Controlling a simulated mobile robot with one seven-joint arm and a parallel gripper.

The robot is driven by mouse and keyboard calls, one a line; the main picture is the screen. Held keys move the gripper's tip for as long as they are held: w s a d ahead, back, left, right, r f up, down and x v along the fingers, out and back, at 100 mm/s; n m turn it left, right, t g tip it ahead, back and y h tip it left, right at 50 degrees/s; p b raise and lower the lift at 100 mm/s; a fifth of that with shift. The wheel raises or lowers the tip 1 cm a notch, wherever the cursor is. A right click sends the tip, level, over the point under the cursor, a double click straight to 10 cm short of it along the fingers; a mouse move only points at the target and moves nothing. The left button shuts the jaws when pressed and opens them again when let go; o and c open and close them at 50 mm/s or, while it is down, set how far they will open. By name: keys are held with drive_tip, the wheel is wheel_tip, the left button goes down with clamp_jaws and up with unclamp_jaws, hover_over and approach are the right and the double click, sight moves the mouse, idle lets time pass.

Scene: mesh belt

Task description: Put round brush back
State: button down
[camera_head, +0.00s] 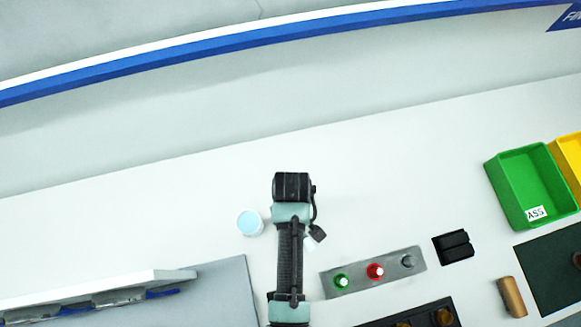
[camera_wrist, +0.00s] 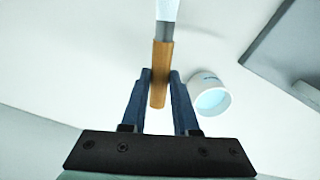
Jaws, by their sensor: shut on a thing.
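My gripper (camera_wrist: 160,76) shows in the wrist view with its two blue fingers shut on a brush (camera_wrist: 160,62). The brush has an orange-brown wooden handle held between the fingertips. A grey metal part and a pale far end extend past the handle and leave the top of the picture, so the tip is cut off. A white round cup (camera_wrist: 211,97) with a light blue inside stands right of the brush, apart from it. In the head view the cup (camera_head: 250,223) is left of my arm; the fingers and brush are hidden there.
Right of my arm lie a grey button panel (camera_head: 373,272), a black block (camera_head: 454,247) and a brown cylinder (camera_head: 512,297). A green bin (camera_head: 530,187) and yellow bin (camera_head: 571,154) stand far right. A grey board (camera_head: 222,290) lies lower left. The white surface behind is clear.

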drive_tip(key=shift+f+b, duration=3)
drive_tip(key=shift+b, duration=0.2)
drive_tip(key=c, duration=0.6)
unclamp_jaws()
drive_tip(key=shift+r, duration=0.1)
wheel_tip(320, 180, up, 13)
drive_tip(key=shift+f+b, duration=0.1)
drive_tip(key=shift+b, duration=0.2)
